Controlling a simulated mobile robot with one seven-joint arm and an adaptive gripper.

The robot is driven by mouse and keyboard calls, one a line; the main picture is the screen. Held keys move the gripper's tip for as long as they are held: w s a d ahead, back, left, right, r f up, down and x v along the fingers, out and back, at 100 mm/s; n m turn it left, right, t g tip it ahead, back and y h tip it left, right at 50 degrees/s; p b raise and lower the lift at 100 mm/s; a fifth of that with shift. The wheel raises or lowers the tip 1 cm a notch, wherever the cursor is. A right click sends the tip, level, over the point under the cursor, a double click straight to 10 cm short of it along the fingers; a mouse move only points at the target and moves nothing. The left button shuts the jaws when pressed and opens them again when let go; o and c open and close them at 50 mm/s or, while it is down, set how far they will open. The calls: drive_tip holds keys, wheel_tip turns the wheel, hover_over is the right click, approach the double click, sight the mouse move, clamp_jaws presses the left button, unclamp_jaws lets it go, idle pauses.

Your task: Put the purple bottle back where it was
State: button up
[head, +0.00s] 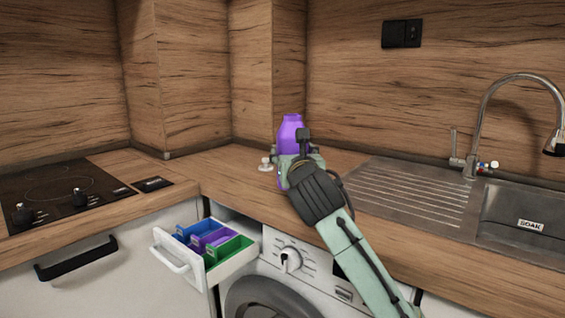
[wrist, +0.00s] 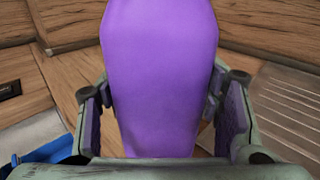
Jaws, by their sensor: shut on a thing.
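The purple bottle (head: 291,132) is upright over the wooden counter in the head view, near the back corner. Its lower part is hidden behind my gripper. My gripper (head: 298,162) is shut on the bottle, with a finger on each side of it. In the wrist view the bottle (wrist: 160,80) fills the middle between the two fingers of my gripper (wrist: 162,125). I cannot tell whether its base touches the counter.
An open detergent drawer (head: 232,270) with blue, purple and green compartments sticks out from the washing machine (head: 268,297). A small pale object (head: 265,164) stands left of the bottle. The sink (head: 520,215) is right, the hob (head: 62,192) left. The counter (head: 225,187) is clear left of my gripper.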

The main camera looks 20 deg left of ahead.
drive_tip(key=shift+w+a+f+p, duration=0.2)
drive_tip(key=shift+w+a+f, duration=0.5)
drive_tip(key=shift+w, duration=0.25)
drive_tip(key=shift+w+a+f+p, duration=0.25)
drive_tip(key=shift+w+a+f, duration=0.4)
drive_tip(key=shift+w+a, duration=0.25)
drive_tip(key=shift+w+a+f+p, duration=0.2)
drive_tip(key=shift+w+a+f, duration=0.45)
drive_tip(key=shift+w, duration=0.35)
drive_tip(key=shift+f, duration=0.1)
drive_tip(key=o, duration=1.7)
drive_tip(key=shift+f, duration=0.1)
drive_tip(key=b+v, duration=0.2)
drive_tip(key=v, duration=1)
